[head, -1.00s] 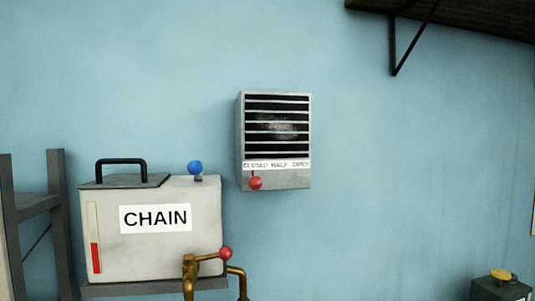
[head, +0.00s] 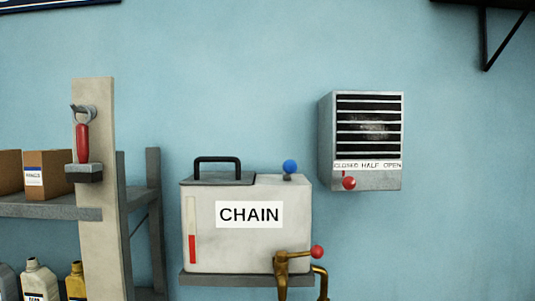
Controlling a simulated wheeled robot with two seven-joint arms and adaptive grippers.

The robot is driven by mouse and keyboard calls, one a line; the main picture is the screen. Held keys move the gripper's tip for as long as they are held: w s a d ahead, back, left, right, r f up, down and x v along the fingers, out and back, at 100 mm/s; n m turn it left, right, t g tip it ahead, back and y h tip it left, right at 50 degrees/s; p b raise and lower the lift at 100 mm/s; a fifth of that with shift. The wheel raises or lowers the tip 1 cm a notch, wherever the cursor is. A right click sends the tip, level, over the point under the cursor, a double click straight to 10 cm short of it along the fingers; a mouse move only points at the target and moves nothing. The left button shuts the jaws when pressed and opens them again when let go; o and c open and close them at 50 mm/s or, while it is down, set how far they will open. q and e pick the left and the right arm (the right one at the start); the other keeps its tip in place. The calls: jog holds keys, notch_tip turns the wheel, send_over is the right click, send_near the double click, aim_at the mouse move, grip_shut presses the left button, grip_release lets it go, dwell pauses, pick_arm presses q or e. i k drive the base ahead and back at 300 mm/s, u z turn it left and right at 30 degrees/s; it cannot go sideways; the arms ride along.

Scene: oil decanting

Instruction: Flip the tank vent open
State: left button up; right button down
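The tank (head: 247,250) is a pale grey box labelled CHAIN, standing on a small shelf against the blue wall. It has a black handle on its lid and a sight strip, red at the bottom, on its left side. A small blue knob (head: 290,167), which looks like the vent, stands on a short stem at the tank's top right; I cannot tell whether it is open or shut. A brass tap (head: 282,266) with a red knob (head: 317,252) is at the tank's lower right. Neither of my grippers is in view.
A grey louvred wall box (head: 369,180) marked CLOSED, HALF, OPEN has a red knob (head: 349,183) near the CLOSED end. At left, a post (head: 96,120) carries a red-handled tool, beside shelves (head: 50,207) with boxes and bottles. A black bracket (head: 486,45) is at upper right.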

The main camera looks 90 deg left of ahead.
aim_at(290, 166)
jog(key=k, duration=0.65)
jog(key=u, duration=1.85)
